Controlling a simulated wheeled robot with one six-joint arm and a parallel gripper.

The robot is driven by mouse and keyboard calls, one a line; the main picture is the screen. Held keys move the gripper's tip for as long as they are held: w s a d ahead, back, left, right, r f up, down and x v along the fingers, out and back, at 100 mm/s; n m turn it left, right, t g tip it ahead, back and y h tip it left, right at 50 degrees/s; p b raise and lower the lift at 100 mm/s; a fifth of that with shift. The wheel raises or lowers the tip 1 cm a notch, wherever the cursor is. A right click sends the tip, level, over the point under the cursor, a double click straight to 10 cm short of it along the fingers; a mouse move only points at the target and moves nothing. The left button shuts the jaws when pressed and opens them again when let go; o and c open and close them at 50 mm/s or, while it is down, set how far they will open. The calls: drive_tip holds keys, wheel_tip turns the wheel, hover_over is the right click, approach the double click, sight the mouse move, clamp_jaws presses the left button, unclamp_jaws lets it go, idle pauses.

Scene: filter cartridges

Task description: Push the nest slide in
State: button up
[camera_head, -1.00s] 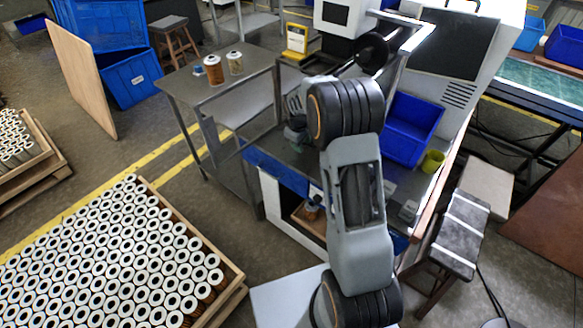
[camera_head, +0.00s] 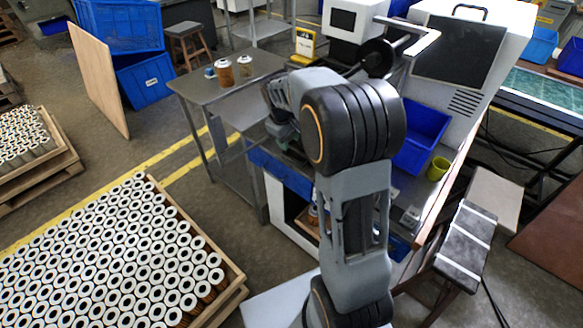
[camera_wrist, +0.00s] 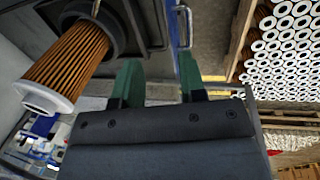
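In the wrist view, a filter cartridge (camera_wrist: 68,66) with orange-brown pleats and a white end cap sits with its far end in a dark round holder (camera_wrist: 100,25), which looks like the nest. The holder is on a dark grey plate (camera_wrist: 150,20), which may be the slide; how far it is in or out I cannot tell. My gripper (camera_wrist: 158,82) has two green fingers spread apart with nothing between them. It is to the right of the cartridge and apart from it. In the head view my arm hides the gripper tips and the nest.
A large crate of upright cartridges (camera_head: 243,292) stands at the lower left. A steel side table (camera_head: 262,65) carries two cartridges. A blue bin (camera_head: 420,137) and a yellow cup (camera_head: 438,168) are on the machine bench. A stool (camera_head: 462,238) stands at its right.

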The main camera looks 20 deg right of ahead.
drive_tip(key=s+a+r+m+p, duration=0.2)
drive_tip(key=s+a, duration=0.1)
drive_tip(key=s, duration=0.4)
drive_tip(key=s+a+r+m+y+p, duration=0.1)
drive_tip(key=s+a+r+m+p, duration=0.1)
drive_tip(key=s, duration=0.6)
drive_tip(key=shift+s+a+r+m+p, duration=0.15)
drive_tip(key=shift+a+r+m+p, duration=0.3)
drive_tip(key=shift+p, duration=0.4)
drive_tip(key=shift+d+f, duration=0.1)
